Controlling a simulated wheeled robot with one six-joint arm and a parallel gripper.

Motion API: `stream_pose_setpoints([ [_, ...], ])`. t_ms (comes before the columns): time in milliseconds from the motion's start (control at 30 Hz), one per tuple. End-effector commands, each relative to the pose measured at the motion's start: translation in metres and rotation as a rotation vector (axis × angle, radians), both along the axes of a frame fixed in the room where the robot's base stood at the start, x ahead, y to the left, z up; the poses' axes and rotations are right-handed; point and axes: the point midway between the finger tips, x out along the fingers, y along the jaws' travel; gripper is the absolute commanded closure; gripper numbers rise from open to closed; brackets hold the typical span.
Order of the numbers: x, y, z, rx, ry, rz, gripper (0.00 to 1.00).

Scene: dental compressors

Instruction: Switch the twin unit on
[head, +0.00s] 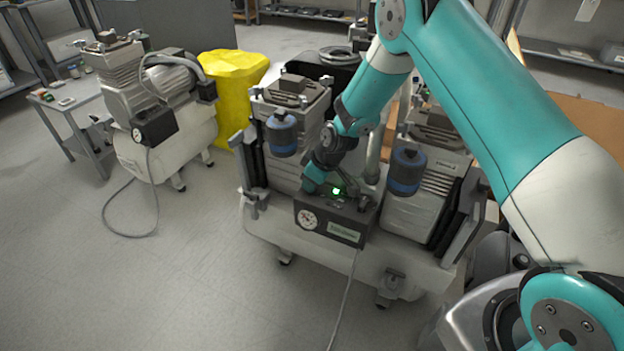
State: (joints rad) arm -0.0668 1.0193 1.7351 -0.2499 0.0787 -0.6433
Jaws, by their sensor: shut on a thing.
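The twin unit (400,262) stands in the middle of the head view, with two grey compressor heads on one white tank. Its black control box (330,222) is at the front, with a round gauge (308,219) and a green label. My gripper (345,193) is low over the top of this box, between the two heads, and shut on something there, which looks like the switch. The fingertips and the switch are small, dark and partly hidden by my wrist. A green light (336,191) glows just above the box, beside my gripper.
A single compressor (165,135) stands at the left, its cable on the floor. A yellow bin (232,85) is behind, between the units. Blue filter bowls (406,170) flank my wrist closely. The floor (190,280) at front left is mostly clear.

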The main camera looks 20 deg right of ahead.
Motion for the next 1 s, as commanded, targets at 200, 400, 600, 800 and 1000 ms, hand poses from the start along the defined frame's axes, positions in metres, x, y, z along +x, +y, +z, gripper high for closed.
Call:
stream_pose_setpoints([
  [200,0.000,0.000,0.000,0.001,-0.001,0.000,1.00],
  [400,0.000,0.000,0.000,0.001,-0.002,0.001,0.61],
  [600,0.000,0.000,0.001,0.000,-0.001,0.001,0.61],
  [800,-0.005,-0.006,0.024,0.001,-0.003,0.000,0.61],
  [1000,-0.019,-0.020,0.071,0.001,-0.003,-0.001,0.61],
])
